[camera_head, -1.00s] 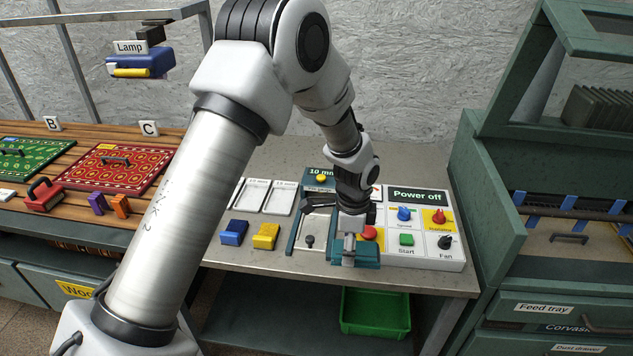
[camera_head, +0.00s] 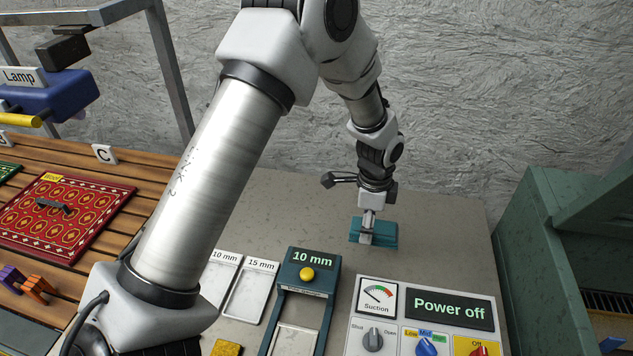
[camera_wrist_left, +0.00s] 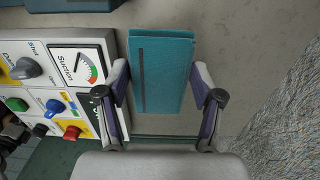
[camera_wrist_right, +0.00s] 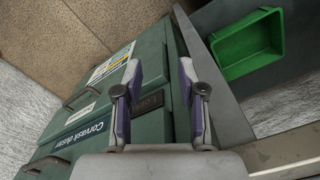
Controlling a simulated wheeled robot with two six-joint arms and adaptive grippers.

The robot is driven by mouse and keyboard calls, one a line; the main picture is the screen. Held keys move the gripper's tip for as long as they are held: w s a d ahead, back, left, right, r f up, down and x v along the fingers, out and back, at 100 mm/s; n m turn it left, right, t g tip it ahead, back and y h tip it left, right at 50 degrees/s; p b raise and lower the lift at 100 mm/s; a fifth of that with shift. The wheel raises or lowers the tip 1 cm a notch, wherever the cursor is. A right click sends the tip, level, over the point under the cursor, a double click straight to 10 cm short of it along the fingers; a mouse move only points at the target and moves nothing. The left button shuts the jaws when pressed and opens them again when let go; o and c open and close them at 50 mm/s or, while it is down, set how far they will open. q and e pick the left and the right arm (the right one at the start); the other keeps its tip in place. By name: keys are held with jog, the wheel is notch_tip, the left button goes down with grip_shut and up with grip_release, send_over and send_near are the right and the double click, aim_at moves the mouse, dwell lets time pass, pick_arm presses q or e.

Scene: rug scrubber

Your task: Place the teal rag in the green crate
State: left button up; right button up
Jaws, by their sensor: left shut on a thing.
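The teal rag (camera_head: 374,232), a folded block with a dark stripe, is between the fingers of my left gripper (camera_head: 369,214), at the back of the bench behind the control panel. The left wrist view shows the rag (camera_wrist_left: 160,75) gripped by both fingers of my left gripper (camera_wrist_left: 161,85). I cannot tell if it touches the bench top. The green crate (camera_wrist_right: 248,45) shows only in the right wrist view, at upper right; the part of it in view looks empty. My right gripper (camera_wrist_right: 160,80) is open and empty, outside the head view.
The control panel (camera_head: 415,335) with knobs and a "Power off" display stands in front of the rag. A 10 mm gauge frame (camera_head: 308,272) is left of it. A green cabinet (camera_head: 560,250) rises at right, a rough wall (camera_head: 450,90) behind. The bench's back (camera_head: 450,225) is clear.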

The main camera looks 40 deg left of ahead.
aim_at(360, 262)
pick_arm(q)
jog(key=shift+s+f, duration=0.2)
jog(key=shift+f, duration=0.1)
jog(key=f, duration=0.1)
jog(key=s+f+p, duration=0.1)
jog(key=shift+s+d+f, duration=0.3)
jog(key=shift+d+f, duration=0.05)
jog(key=f, duration=0.2)
jog(key=f+p, duration=0.1)
jog(key=f, duration=0.1)
jog(key=w+f, duration=0.1)
jog(key=shift+a+f+p, duration=0.2)
jog(key=shift+f+p, duration=0.1)
jog(key=shift+f, duration=0.1)
jog(key=shift+s+d, duration=0.1)
jog(key=shift+s, duration=0.15)
jog(key=shift+f, duration=0.1)
jog(key=o, duration=1)
jog(key=shift+o, duration=0.6)
jog(key=shift+w+f, duration=0.1)
jog(key=shift+w, duration=0.05)
pick_arm(e)
jog(key=shift+s+d+r, duration=0.1)
jog(key=shift+s+r, duration=0.1)
jog(key=shift+r, duration=0.45)
jog(key=shift+s+d+r, duration=0.1)
jog(key=shift+s+r, duration=0.1)
jog(key=shift+r, duration=0.4)
